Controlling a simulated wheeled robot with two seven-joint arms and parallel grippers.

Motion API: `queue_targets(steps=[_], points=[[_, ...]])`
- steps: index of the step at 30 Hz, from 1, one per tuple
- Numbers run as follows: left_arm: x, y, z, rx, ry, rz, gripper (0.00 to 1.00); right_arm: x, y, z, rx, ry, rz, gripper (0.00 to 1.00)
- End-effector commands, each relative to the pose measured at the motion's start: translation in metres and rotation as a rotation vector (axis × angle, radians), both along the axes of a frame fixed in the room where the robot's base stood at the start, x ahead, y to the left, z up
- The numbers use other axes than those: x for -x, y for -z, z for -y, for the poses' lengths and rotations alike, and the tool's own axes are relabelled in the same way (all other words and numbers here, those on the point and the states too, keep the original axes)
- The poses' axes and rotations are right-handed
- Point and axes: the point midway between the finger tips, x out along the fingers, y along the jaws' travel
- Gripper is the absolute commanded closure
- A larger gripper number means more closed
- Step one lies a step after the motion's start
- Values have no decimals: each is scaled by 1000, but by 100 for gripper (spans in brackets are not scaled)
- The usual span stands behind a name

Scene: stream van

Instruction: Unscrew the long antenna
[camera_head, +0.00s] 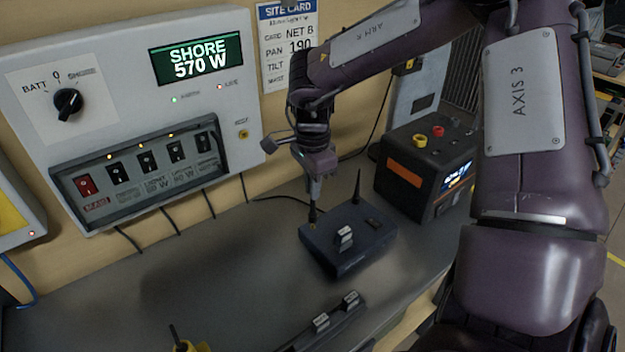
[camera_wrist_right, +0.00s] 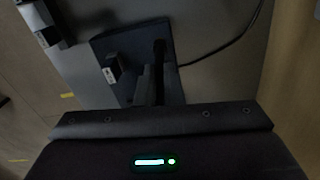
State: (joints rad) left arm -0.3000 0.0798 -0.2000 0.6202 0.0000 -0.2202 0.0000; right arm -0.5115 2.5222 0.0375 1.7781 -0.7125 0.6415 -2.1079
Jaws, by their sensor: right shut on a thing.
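A dark blue box (camera_head: 350,256) sits on the grey counter, and it also shows in the right wrist view (camera_wrist_right: 128,42). A thin black antenna (camera_head: 358,186) stands upright at its back edge. My right gripper (camera_head: 314,198) points down over the box's left back corner and is shut on another dark antenna (camera_head: 313,215). The antenna's base shows just below the fingers, at the box top; its upper part is hidden by the gripper. In the right wrist view the fingers (camera_wrist_right: 150,88) close near the dark antenna (camera_wrist_right: 159,48). My left gripper is not in view.
A black power unit (camera_head: 418,172) with red and yellow knobs stands right of the box. A wall panel (camera_head: 215,112) with switches is at the left. A dark rail (camera_head: 335,325) and a yellow object (camera_head: 192,346) lie in front. The counter's left middle is clear.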

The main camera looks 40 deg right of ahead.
Motion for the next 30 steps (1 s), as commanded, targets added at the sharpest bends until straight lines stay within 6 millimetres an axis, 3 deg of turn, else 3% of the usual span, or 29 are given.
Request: queue_targets(steps=[15,30], points=[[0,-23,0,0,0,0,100,0,-29,0,1,0,1,100],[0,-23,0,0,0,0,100,0,-30,0,0,0,0,100]])
